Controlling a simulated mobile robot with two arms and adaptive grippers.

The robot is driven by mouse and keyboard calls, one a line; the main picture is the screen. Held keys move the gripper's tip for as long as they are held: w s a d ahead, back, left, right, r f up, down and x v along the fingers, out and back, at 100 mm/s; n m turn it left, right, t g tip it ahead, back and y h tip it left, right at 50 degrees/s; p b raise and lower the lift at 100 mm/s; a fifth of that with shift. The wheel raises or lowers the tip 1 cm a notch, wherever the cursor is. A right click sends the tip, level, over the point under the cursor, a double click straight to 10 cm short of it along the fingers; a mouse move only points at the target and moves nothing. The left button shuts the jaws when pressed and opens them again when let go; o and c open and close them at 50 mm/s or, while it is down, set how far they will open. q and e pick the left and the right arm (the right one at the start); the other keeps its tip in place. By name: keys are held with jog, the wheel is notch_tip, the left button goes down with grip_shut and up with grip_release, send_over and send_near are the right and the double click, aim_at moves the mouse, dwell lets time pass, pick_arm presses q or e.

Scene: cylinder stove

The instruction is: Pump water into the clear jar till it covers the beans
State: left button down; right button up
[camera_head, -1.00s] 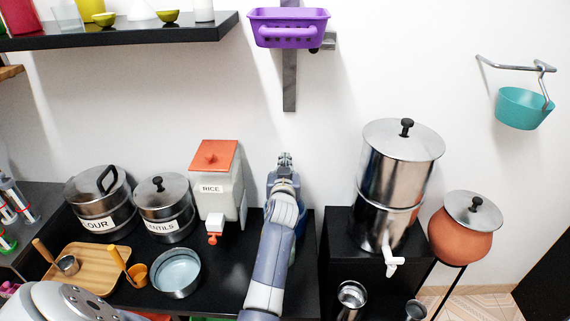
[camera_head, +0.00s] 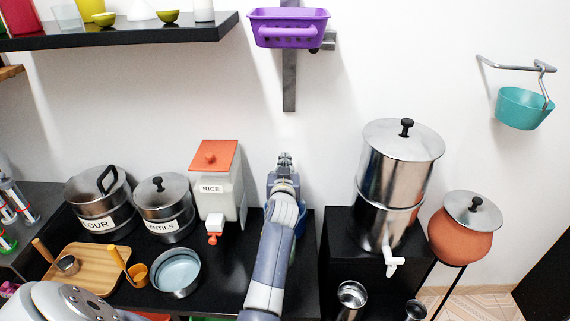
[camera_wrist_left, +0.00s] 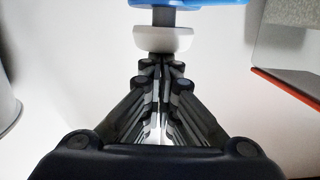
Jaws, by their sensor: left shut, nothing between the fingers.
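My left gripper (camera_head: 285,160) is shut and empty, on the arm that rises through the middle of the head view. In the left wrist view its fingertips (camera_wrist_left: 164,62) are together just below a white round part (camera_wrist_left: 163,39), seemingly touching or very near it. A short grey stem and a blue part (camera_wrist_left: 200,3) continue beyond the white part, perhaps the pump. In the head view a blue object (camera_head: 301,222) is mostly hidden behind my arm. I cannot make out the clear jar or the beans. My right gripper is not in view.
A rice dispenser (camera_head: 222,185) stands left of my arm, beside the lentils pot (camera_head: 164,208) and flour pot (camera_head: 101,205). A metal bowl (camera_head: 175,272) and wooden tray (camera_head: 90,262) lie in front. A steel water filter (camera_head: 396,180) stands right on a black stand.

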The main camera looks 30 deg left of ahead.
pick_arm(q)
jog(key=shift+f, duration=0.25)
dwell(0.7)
